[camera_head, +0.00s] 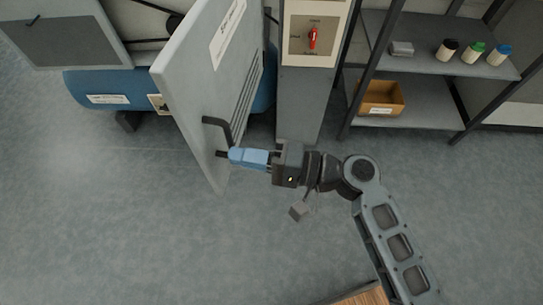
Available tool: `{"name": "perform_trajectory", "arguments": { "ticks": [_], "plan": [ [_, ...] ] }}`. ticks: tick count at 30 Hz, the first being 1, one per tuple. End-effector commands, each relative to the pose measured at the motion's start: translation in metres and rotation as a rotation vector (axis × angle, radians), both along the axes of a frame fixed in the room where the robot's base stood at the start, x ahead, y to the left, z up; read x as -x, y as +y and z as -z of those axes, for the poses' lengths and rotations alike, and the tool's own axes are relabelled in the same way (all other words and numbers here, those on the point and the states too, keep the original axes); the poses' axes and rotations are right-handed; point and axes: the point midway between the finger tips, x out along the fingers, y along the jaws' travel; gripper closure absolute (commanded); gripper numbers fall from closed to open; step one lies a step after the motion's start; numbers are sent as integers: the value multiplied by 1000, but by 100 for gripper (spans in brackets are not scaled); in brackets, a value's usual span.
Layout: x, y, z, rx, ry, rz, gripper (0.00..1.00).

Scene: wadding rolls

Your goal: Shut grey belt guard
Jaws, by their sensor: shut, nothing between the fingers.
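The grey belt guard (192,88) is a flat hinged panel at the upper left, standing swung out from the machine. It has a white label, a row of slots and a dark bar handle (216,128) near its lower free edge. Behind it, the belt and a dark pulley show at the top. My gripper (232,155) has blue fingers and points left. It is shut, with its tips at the lower end of the handle. I cannot tell whether the tips touch the handle or the guard.
A blue tank (95,90) lies below the machine. A shelf (430,58) holds several bottles and an orange bin (381,98). A wooden edge (362,296) shows at the bottom. The floor at left is clear.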

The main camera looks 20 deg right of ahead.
Motion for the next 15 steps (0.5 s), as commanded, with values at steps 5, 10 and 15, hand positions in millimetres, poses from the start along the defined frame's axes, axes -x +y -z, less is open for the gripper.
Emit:
{"name": "perform_trajectory", "arguments": {
  "ticks": [5, 10, 15],
  "plan": [
    [-13, 24, 0, 1, 0, -2, 100],
    [-20, 36, 0, 1, 0, -1, 100],
    [-21, 38, 1, 2, 1, 0, 100]
  ]
}}
